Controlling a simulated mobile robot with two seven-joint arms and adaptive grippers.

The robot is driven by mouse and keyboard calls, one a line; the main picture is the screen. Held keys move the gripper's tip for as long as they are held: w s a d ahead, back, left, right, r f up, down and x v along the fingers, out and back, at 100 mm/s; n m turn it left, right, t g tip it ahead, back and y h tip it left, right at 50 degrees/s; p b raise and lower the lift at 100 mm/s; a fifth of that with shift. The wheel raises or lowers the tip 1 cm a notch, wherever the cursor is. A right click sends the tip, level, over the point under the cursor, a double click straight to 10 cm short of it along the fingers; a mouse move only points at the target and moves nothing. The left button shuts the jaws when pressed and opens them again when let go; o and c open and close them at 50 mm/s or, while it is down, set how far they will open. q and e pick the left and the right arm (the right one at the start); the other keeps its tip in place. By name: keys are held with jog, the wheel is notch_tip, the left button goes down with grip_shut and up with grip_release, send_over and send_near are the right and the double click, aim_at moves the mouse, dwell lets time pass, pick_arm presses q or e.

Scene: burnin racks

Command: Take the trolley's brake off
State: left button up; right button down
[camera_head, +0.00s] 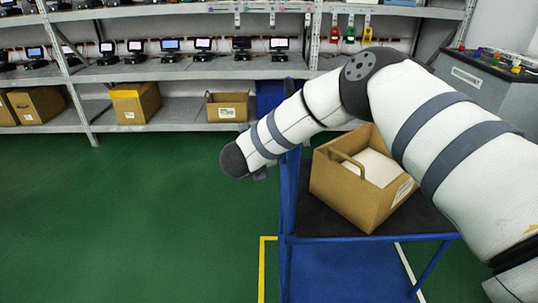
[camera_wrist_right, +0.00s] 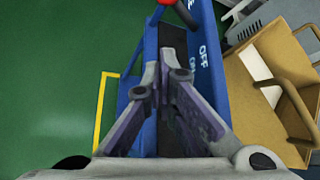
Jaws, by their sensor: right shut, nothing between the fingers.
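The blue trolley (camera_head: 288,205) stands in front of the shelves, its dark deck carrying a cardboard box. My right arm reaches across it from the right in the head view. In the right wrist view my right gripper (camera_wrist_right: 170,82) is shut and empty over the trolley's blue frame (camera_wrist_right: 211,65). White "OFF" lettering shows on that frame. A red knob (camera_wrist_right: 167,2) shows at the top edge of the wrist view, beyond the fingertips and apart from them, with a grey part beside it. In the head view my wrist hides most of the gripper. My left gripper is not in view.
The open cardboard box (camera_head: 335,190) holds something white; it also shows in the wrist view (camera_wrist_right: 254,118). Shelves (camera_head: 185,70) with several small screens and boxes line the back. A grey cabinet (camera_head: 480,85) stands right. Green floor at left is clear, with yellow tape (camera_head: 262,270).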

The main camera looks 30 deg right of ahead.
jog(key=v, duration=0.5)
jog(key=shift+s+a+r+p, duration=0.2)
jog(key=shift+s+p, duration=0.05)
jog(key=shift+p, duration=0.15)
